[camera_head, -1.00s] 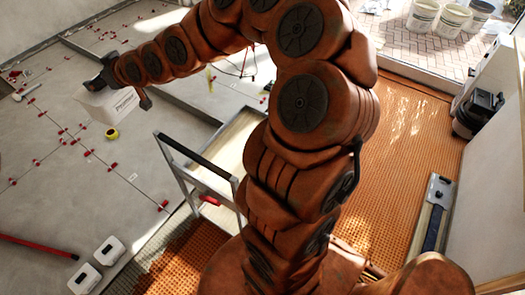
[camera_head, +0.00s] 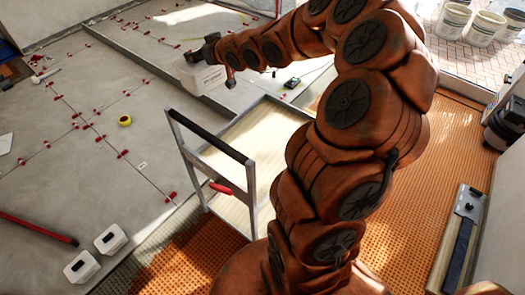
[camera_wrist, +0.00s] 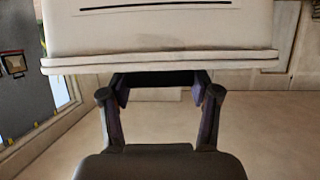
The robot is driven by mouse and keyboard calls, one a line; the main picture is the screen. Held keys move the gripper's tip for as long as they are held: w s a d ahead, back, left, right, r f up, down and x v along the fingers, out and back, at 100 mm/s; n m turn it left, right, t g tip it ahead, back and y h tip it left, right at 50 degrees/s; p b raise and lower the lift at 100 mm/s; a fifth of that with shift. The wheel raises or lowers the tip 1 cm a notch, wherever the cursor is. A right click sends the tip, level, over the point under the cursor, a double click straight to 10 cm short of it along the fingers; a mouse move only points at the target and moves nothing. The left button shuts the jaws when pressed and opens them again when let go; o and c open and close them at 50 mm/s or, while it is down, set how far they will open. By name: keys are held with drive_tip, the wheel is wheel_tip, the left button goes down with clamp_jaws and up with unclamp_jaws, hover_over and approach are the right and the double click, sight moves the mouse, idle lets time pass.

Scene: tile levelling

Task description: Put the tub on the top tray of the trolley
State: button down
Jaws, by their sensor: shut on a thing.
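The white tub (camera_head: 203,80) hangs from my gripper (camera_head: 206,56) in the head view, held up near the far left end of the trolley. In the wrist view, the tub's rim and wall (camera_wrist: 160,50) fill the top of the picture. My gripper's fingers (camera_wrist: 160,86) reach the tub's rim there and are shut on it. The trolley has a grey frame (camera_head: 183,143) with a dark handle bar. Its pale top tray (camera_head: 262,125) looks bare where it shows; my arm hides its right part.
A red-handled tool (camera_head: 220,187) shows at the trolley's lower level. Two white boxes (camera_head: 110,239) and a red bar (camera_head: 38,229) lie on the floor at left. Buckets (camera_head: 453,20) stand at upper right.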

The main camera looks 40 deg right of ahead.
drive_tip(key=s+d+f+b, duration=0.2)
drive_tip(key=f+b, duration=0.4)
drive_tip(key=f, duration=0.6)
drive_tip(key=s+d+f+b, duration=0.3)
drive_tip(key=f+b, duration=0.4)
drive_tip(key=f, duration=0.6)
drive_tip(key=s+d+f+n+y+b, duration=0.1)
drive_tip(key=s+d+f+b, duration=0.2)
drive_tip(key=f, duration=1)
drive_tip(key=shift+s+d+f+b, duration=0.15)
drive_tip(key=shift+d+b, duration=0.25)
drive_tip(key=shift+b, duration=1.25)
drive_tip(key=shift+f, duration=0.1)
drive_tip(key=shift+c, duration=1.3)
unclamp_jaws()
drive_tip(key=p+v, duration=0.1)
drive_tip(key=v, duration=1.1)
